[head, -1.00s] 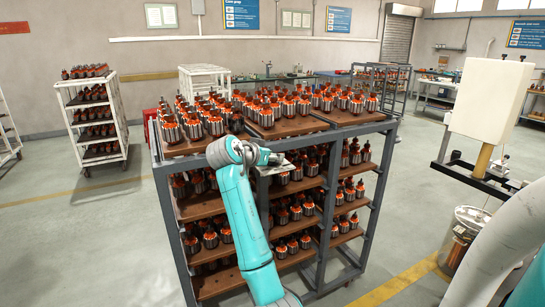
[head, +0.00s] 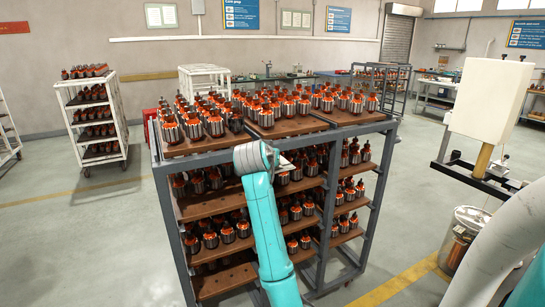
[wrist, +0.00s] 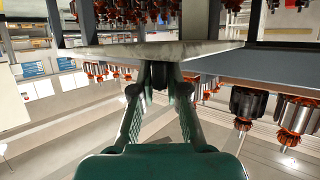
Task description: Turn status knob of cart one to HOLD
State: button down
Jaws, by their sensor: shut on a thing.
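The grey-framed cart (head: 384,190) stands in front of me, its brown shelves loaded with armatures. A pale plate (wrist: 205,48) is fixed at the cart's frame and spans the top middle of the wrist view. A small dark knob (wrist: 159,77) shows at the plate's edge, between my fingertips. My gripper (wrist: 159,70) is shut on this knob. The knob's pointer and any HOLD marking are hidden or too small to read. In the head view my arm covers the gripper and knob; only a pale sliver of the plate (head: 286,164) shows beside the wrist.
Armatures (wrist: 247,103) hang into the right of the wrist view, close to my gripper. A white cart (head: 122,125) stands at the back left. A lidded clear bin (head: 462,235) is at the right. Floor between the carts is clear.

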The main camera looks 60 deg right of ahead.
jog(key=n+t+y, duration=0.1)
jog(key=n+t, duration=0.1)
jog(key=n+t+y, duration=0.1)
jog(key=n+t, duration=0.1)
jog(key=shift+s+d+t+y, duration=0.1)
jog(key=shift+s+t+y, duration=0.05)
jog(key=shift+t+y, duration=0.15)
jog(key=shift+n+t+y, duration=1.2)
jog(key=shift+n+y, duration=0.2)
jog(key=shift+n, duration=0.4)
jog(key=c, duration=1.2)
grip_release()
jog(key=v, duration=1.2)
